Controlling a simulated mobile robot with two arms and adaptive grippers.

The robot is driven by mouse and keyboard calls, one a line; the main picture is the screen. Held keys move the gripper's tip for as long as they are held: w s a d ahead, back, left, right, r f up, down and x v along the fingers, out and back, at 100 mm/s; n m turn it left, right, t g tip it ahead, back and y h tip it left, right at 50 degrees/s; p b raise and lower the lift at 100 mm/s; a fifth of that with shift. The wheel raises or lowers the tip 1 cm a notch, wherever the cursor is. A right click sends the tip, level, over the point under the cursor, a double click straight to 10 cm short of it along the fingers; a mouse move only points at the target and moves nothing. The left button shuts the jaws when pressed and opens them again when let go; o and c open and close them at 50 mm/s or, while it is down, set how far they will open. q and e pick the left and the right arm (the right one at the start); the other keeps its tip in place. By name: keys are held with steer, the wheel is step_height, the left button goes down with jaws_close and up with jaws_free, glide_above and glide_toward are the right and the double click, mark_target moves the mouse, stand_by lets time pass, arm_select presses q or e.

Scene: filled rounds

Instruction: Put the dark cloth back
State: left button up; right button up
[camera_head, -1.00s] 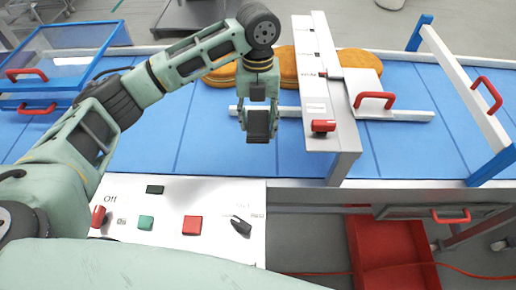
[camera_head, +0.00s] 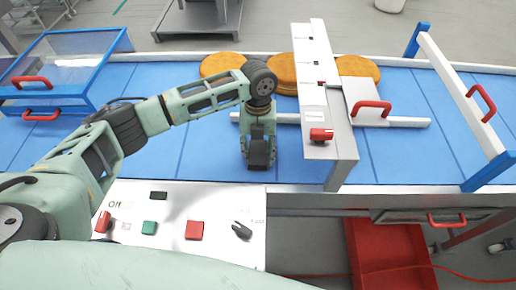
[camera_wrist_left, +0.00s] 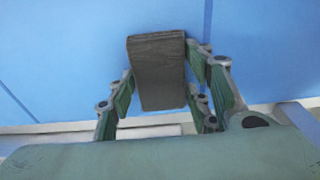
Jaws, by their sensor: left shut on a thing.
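The dark cloth (camera_wrist_left: 157,75) is a small, dark grey block-like piece. My left gripper (camera_wrist_left: 160,92) is shut on it, with a finger on each side. In the head view my left gripper (camera_head: 258,150) is over the near part of the blue belt (camera_head: 200,140), close to its front edge. The cloth also shows there at the fingertips (camera_head: 259,153). Whether the cloth touches the belt cannot be told. My right gripper is not in view.
Several orange rounds (camera_head: 219,64) lie at the belt's far side. A white bridge (camera_head: 318,90) with a red knob (camera_head: 321,135) crosses the belt right of my gripper. A white control panel (camera_head: 170,225) is in front. A red bin (camera_head: 385,255) stands below right.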

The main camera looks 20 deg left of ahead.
mark_target(258, 147)
arm_select(q)
steer(key=shift+f, duration=0.15)
steer(key=o, duration=1.2)
steer(key=shift+r, duration=0.25)
steer(key=shift+w+r, duration=0.15)
steer(key=shift+r, duration=0.25)
step_height(258, 147, up, 11)
steer(key=w+b, duration=0.1)
steer(key=b, duration=0.2)
steer(key=shift+a, duration=0.2)
